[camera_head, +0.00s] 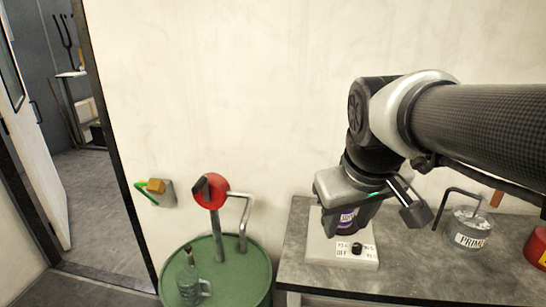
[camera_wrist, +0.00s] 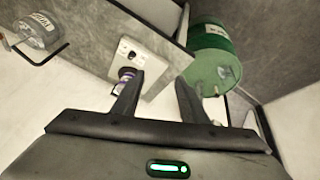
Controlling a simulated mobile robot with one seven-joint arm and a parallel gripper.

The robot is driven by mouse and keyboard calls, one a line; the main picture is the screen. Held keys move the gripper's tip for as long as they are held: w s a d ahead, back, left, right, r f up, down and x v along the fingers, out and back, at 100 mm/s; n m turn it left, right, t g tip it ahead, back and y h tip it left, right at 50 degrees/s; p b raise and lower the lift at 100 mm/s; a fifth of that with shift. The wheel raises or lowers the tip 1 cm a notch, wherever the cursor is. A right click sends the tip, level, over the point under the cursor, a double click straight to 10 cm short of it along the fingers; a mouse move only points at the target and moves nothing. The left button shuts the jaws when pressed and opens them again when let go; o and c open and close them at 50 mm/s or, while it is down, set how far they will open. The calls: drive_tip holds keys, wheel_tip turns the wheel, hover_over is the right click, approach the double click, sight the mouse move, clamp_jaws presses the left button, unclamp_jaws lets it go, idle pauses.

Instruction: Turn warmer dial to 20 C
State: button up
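The warmer (camera_head: 322,249) is a pale box at the left end of the grey bench, with small dark lettering on its front. Its black dial (camera_head: 357,249) is on the front; the lettering is too small to read surely, and so is the dial's setting. A purple-labelled container (camera_head: 347,217) stands on the warmer, partly hidden by my gripper. My gripper (camera_wrist: 158,80) is open and empty, its fingers spread. In the head view it hangs above the warmer, apart from the dial.
A green drum (camera_head: 245,284) stands left of the bench (camera_head: 420,270), with a glass jug (camera_head: 190,283) and a red-headed pump (camera_head: 214,191) on it. A PRIMER tub (camera_head: 472,229) and red can (camera_head: 538,245) are at right. A doorway opens at far left.

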drive_tip(key=w+d+n+g+p, duration=0.2)
drive_tip(key=w+d, duration=0.2)
drive_tip(key=w, duration=0.5)
drive_tip(key=n+g+y+p, duration=0.1)
drive_tip(key=n+g+p, duration=0.1)
drive_tip(key=g+p, duration=0.1)
hover_over(358, 246)
wheel_tip(358, 246, down, 5)
wheel_tip(358, 246, down, 17)
drive_tip(key=shift+w+f+b, duration=0.1)
drive_tip(key=shift+b, duration=0.8)
clamp_jaws()
